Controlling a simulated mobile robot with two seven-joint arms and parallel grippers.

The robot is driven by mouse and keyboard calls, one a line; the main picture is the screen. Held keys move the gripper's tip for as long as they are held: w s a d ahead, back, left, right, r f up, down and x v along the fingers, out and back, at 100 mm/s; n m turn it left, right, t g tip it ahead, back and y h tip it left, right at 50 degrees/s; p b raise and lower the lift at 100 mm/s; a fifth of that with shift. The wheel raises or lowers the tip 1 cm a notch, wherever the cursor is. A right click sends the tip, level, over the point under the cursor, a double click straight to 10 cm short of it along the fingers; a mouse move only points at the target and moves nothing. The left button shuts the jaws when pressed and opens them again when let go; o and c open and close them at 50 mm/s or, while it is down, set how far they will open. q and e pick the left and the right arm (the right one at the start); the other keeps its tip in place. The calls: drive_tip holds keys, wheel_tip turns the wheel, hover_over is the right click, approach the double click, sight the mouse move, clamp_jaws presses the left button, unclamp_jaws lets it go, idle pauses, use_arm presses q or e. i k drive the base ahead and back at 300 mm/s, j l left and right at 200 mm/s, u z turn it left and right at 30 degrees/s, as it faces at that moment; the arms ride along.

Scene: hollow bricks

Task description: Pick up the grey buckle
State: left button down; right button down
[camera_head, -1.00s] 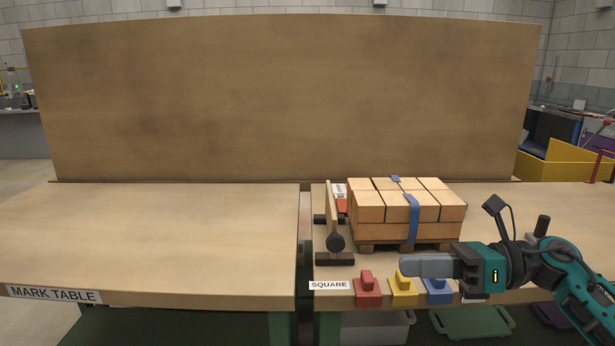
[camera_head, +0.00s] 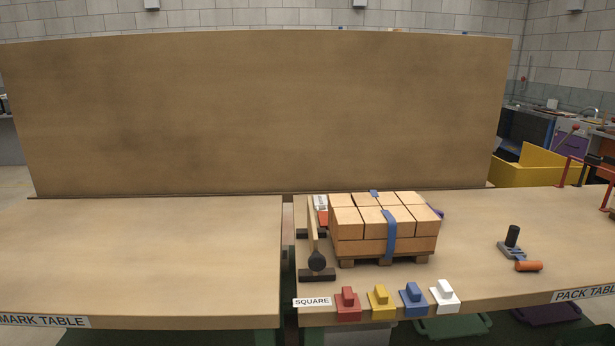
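Neither of my grippers is in view now. I cannot single out a grey buckle for certain. A small grey tool (camera_head: 512,248) with a black upright cylinder and an orange handle (camera_head: 529,266) lies on the right part of the pack table. A blue strap (camera_head: 391,232) runs over the top and down the front of a stack of tan bricks (camera_head: 360,247) on a small pallet. No buckle shows clearly on the strap.
Red (camera_head: 347,304), yellow (camera_head: 380,301), blue (camera_head: 413,299) and white (camera_head: 444,296) knobbed blocks line the front edge beside the SQUARE label (camera_head: 312,302). The mark table (camera_head: 140,255) is bare.

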sight(509, 247)
drive_tip(key=z, duration=1.3)
drive_tip(key=u, duration=0.35)
drive_tip(key=i+l+u, duration=0.1)
drive_tip(key=u, duration=0.25)
drive_tip(key=l+u, duration=0.25)
drive_tip(key=u, duration=0.15)
drive_tip(key=i+l+u, duration=0.1)
drive_tip(key=u, duration=0.25)
drive_tip(key=l+u, duration=0.25)
drive_tip(key=l, duration=0.25)
drive_tip(key=l+u, duration=0.25)
drive_tip(key=l, duration=0.25)
drive_tip(key=k+l+u, duration=0.2)
drive_tip(key=l, duration=0.7)
drive_tip(key=i+l, duration=0.05)
drive_tip(key=i, duration=0.05)
